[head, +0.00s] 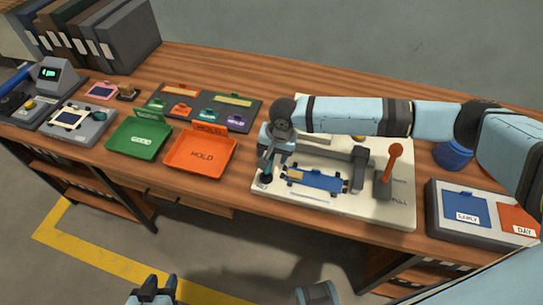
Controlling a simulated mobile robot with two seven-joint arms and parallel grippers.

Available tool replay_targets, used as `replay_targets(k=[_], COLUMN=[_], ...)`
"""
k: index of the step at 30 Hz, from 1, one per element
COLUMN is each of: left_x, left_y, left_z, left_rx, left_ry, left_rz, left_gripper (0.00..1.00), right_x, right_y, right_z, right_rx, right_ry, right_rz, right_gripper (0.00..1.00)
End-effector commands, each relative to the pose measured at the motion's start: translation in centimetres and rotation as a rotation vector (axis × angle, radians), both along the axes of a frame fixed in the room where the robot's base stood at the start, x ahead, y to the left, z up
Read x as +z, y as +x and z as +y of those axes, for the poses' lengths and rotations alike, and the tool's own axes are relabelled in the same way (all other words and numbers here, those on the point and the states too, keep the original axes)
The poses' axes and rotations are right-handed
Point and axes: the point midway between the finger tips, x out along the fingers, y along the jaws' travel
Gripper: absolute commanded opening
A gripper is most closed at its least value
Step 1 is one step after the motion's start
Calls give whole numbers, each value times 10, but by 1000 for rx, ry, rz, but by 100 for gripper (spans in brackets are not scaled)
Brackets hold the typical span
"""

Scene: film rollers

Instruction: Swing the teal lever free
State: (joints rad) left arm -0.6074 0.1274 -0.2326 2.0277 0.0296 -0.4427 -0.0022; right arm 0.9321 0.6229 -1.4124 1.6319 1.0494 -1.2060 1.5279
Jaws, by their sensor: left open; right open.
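A cream base plate (290,209) on the wooden bench carries a roller device. The teal lever (266,178) shows only in small part at the plate's left end; my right gripper hides most of it. My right gripper (268,166) is open, pointing down at that lever. I cannot tell whether its fingers touch it. A blue film carrier (318,181) lies on the plate just right of the gripper. An orange lever (392,160) stands upright near the plate's right end. My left gripper (158,284) is open and empty, low in front of the bench.
A green tray (138,141) and an orange HOLD tray (201,156) stand left of the plate. A grey holder (436,210) with blue and orange cards sits at the right. A blue round container (452,155) is behind it. My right arm spans above the plate's back.

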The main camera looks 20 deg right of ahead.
Motion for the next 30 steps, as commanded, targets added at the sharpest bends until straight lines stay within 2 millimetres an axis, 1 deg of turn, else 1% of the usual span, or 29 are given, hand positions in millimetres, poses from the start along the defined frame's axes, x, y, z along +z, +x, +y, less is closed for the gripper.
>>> replay_targets(k=[3,6,14,15,17,18,20,21,22,26,30], left_x=[0,0,0,0,0,0,0,0,0,0,7], left_y=[0,1,0,0,0,0,0,0,0,0,-1], left_z=[0,0,-1,-1,-1,-1,-1,-1,-1,-1,-1], left_rx=[1,2,1,1,1,1,0,0,0,0,-2], left_ry=[-2,-3,-4,-4,-4,-4,-4,-4,-4,-3,1], left_rz=[0,-1,-2,-2,-2,-2,-1,-1,-1,1,-1], left_gripper=[43,43,43,43,43,43,43,43,43,43,43], right_x=[-10,-14,-15,-14,-14,-14,-14,-14,-14,-14,-11], right_y=[1,1,1,1,1,1,1,1,1,1,1], right_z=[2,3,3,3,3,3,3,3,3,2,1], right_rx=[1,1,1,1,1,1,1,1,1,1,10], right_ry=[1,0,0,0,0,0,0,0,0,1,1], right_rz=[-1,-2,-2,-2,-2,-2,-2,-2,-2,-1,0], right_gripper=[56,56,56,47,34,24,10,1,0,0,0])
